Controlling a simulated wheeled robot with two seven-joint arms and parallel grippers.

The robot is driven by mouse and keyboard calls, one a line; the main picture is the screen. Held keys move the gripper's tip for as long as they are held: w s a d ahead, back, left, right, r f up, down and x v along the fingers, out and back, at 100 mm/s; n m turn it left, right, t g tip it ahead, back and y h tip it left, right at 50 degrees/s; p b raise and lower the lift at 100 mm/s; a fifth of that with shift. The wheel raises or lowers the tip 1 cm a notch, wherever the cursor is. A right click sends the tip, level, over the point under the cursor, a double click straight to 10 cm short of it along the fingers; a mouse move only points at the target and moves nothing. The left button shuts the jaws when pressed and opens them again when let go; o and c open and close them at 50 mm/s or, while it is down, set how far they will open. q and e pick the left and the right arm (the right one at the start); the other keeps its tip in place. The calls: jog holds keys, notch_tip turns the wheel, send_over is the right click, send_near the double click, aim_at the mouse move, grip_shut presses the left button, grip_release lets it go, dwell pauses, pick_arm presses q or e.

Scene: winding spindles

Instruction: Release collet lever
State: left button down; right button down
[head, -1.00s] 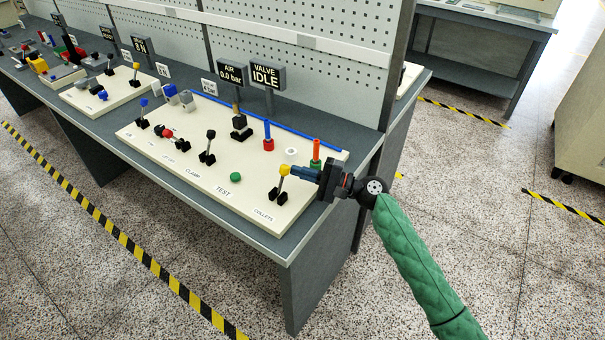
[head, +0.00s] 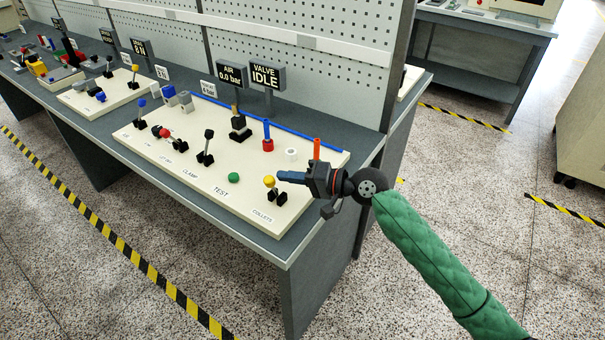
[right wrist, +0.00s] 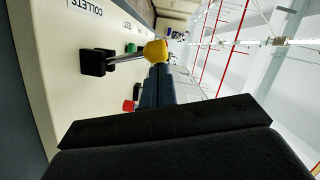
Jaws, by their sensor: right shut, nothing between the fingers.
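The collet lever has a yellow knob (head: 269,181) on a metal stem and stands on a black base (head: 277,198) behind the COLLETS label. The lever leans to the left in the head view. My right gripper (head: 281,177) is shut and empty, with its blue-grey fingertips just right of the knob. In the right wrist view the yellow knob (right wrist: 156,51) sits right at the tips of the closed fingers (right wrist: 158,72). I cannot tell whether they touch. My left gripper is not in view.
The cream panel (head: 240,207) carries a green button (head: 233,177), a black-knobbed lever (head: 208,134) and a red post (head: 316,149) close behind my gripper. A sign (head: 265,76) reads VALVE IDLE; the AIR sign (head: 230,75) reads 0.0 bar.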

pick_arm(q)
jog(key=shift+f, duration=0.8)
pick_arm(e)
jog(key=shift+s+a+n, duration=0.6)
jog(key=shift+s+n, duration=0.1)
jog(key=shift+s, duration=0.1)
pick_arm(q)
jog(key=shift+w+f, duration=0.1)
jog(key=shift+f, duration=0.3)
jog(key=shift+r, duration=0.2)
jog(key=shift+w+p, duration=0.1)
jog(key=shift+p, duration=0.25)
pick_arm(e)
jog(key=shift+r, duration=0.1)
